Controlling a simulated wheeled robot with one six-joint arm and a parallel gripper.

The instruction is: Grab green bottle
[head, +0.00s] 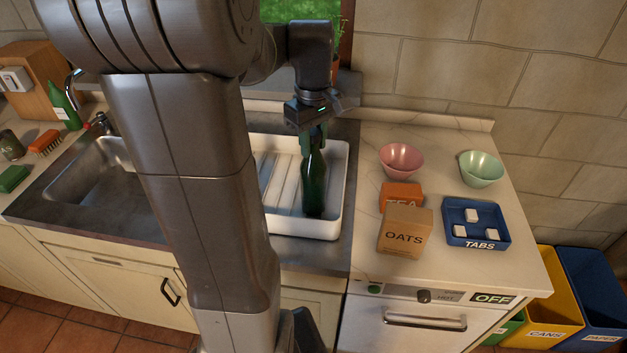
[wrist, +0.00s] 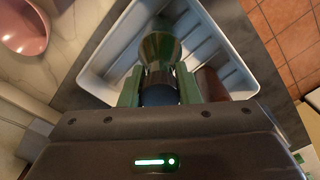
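The dark green bottle (head: 314,187) stands upright in the white dish rack (head: 341,190) beside the sink; I see no gap under its base. My gripper (head: 313,138) points down from above, with one finger on each side of the bottle's neck. In the wrist view the fingers (wrist: 160,90) lie close against the dark top of the bottle (wrist: 160,48), with no clear gap, so it looks shut on the neck. A second green bottle (head: 64,106), with a pale label, stands at the far left behind the sink.
Right of the rack are an orange TEA box (head: 400,195), an OATS box (head: 405,230), a pink bowl (head: 401,160), a green bowl (head: 481,168) and a blue TABS tray (head: 477,243). The sink (head: 95,175) is left. A potted plant stands behind my gripper.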

